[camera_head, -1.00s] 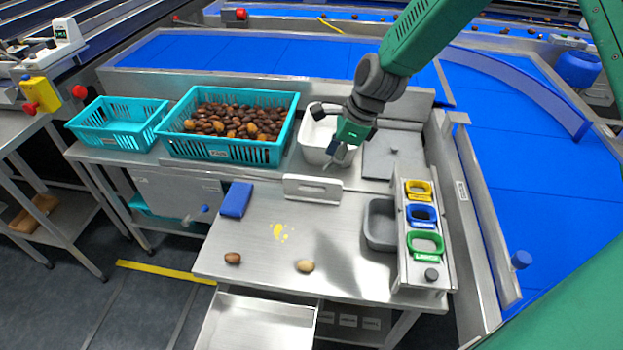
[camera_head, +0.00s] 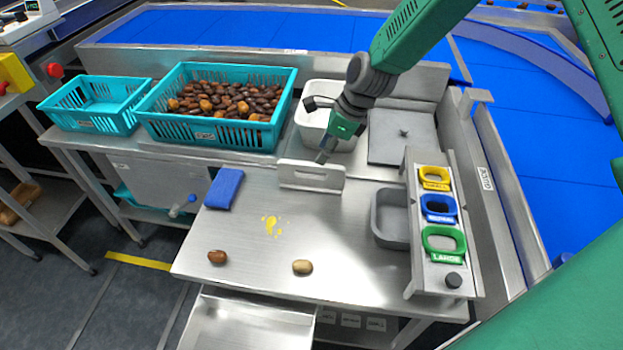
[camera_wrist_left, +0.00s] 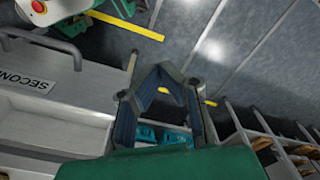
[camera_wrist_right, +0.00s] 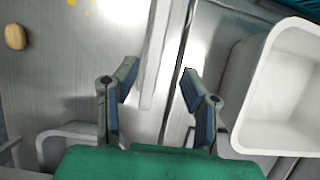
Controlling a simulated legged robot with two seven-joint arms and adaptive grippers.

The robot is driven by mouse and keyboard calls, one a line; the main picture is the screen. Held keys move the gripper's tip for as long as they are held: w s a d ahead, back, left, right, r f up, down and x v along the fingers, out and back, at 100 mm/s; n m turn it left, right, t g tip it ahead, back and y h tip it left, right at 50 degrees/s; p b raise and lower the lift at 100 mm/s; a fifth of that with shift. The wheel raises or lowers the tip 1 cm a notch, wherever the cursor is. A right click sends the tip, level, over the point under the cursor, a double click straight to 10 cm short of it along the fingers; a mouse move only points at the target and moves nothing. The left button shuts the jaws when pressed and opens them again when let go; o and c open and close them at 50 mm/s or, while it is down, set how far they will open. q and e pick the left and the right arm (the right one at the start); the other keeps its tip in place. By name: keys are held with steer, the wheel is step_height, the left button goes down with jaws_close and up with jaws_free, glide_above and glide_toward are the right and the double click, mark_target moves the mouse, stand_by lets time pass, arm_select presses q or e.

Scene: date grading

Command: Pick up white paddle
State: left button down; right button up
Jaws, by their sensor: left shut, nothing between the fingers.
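The white paddle (camera_head: 312,177), a flat plate with a slot handle, stands on edge on the steel table in front of the white tub. My right gripper (camera_head: 318,130) is over the paddle's right end and the tub's front. In the right wrist view its fingers (camera_wrist_right: 160,75) are spread apart and empty. The paddle (camera_wrist_right: 158,45) shows there as a pale strip beyond the fingertips, closer to the left finger; I cannot tell if it touches. My left gripper (camera_wrist_left: 177,75) shows only in its wrist view, shut and empty above the floor.
The white tub (camera_head: 306,118) and a grey lidded plate (camera_head: 385,150) are behind the paddle. A teal crate of dates (camera_head: 215,133) is left. A grey tray (camera_head: 378,228) and sizing rings (camera_head: 440,240) stand right.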

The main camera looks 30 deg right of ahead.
mark_target(309, 175)
steer(key=x, duration=0.3)
steer(key=shift+w+d+f, duration=0.1)
steer(key=shift+d+f, duration=0.05)
steer(key=shift+d, duration=0.05)
steer(key=shift+w+a+f, duration=0.1)
steer(key=shift+a+f, duration=0.3)
steer(key=shift+a, duration=0.1)
steer(key=x, duration=0.2)
steer(key=a+x, duration=0.1)
steer(key=x, duration=0.1)
steer(key=shift+f, duration=0.35)
steer(key=shift+d, duration=0.25)
steer(key=c, duration=0.8)
steer(key=shift+a, duration=0.3)
jaws_close()
